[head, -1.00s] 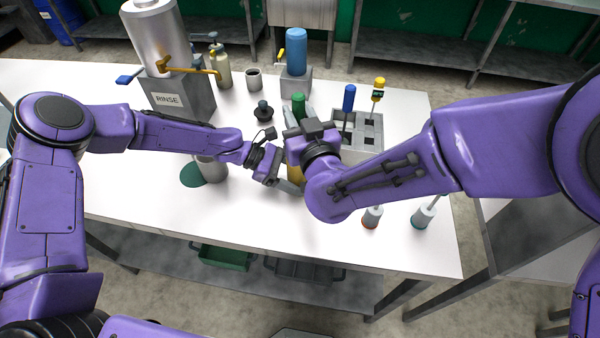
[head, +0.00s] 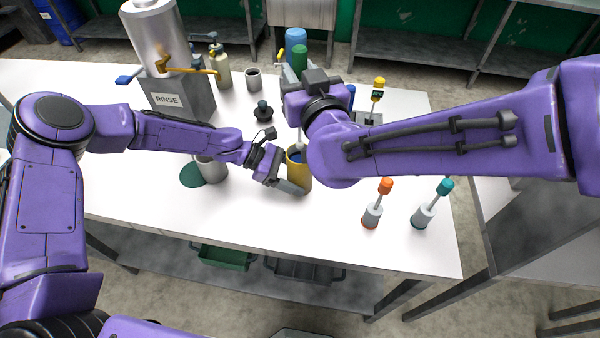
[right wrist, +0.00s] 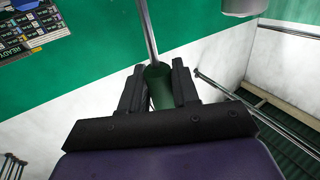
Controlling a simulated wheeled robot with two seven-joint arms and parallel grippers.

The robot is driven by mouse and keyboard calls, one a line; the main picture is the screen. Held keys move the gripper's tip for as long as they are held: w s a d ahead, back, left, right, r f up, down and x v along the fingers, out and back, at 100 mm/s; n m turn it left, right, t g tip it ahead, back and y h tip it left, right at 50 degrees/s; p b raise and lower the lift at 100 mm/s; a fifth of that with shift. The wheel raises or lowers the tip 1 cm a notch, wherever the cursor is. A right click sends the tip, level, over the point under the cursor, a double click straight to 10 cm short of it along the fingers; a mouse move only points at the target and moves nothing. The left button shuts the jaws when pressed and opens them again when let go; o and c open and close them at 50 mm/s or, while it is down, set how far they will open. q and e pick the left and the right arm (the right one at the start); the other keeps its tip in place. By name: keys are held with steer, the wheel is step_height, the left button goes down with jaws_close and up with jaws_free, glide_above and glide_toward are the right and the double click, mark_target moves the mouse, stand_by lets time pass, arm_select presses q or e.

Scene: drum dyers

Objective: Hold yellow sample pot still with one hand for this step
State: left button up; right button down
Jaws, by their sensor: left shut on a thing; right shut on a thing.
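The yellow sample pot (head: 299,178) stands upright on the white table, with something blue showing inside its mouth. My left gripper (head: 288,184) is shut on the pot's side, low and from the left. My right gripper (head: 302,84) is above and behind the pot, shut on a green-handled tool (head: 300,58). In the right wrist view the green handle (right wrist: 159,84) sits between the fingers, with a metal shaft running away from it. A pale tip shows just above the pot's mouth; whether it is inside the rim I cannot tell.
A grey rack (head: 369,118) with a yellow-topped tool (head: 378,83) is partly hidden behind my right arm. Orange-topped (head: 373,212) and teal-topped (head: 426,214) tools stand at right. A grey cup (head: 211,170) stands left of the pot. The front table edge is clear.

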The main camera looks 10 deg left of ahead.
arm_select(q)
steer(key=o, duration=1)
steer(key=shift+c, duration=0.2)
steer(key=v, duration=1.2)
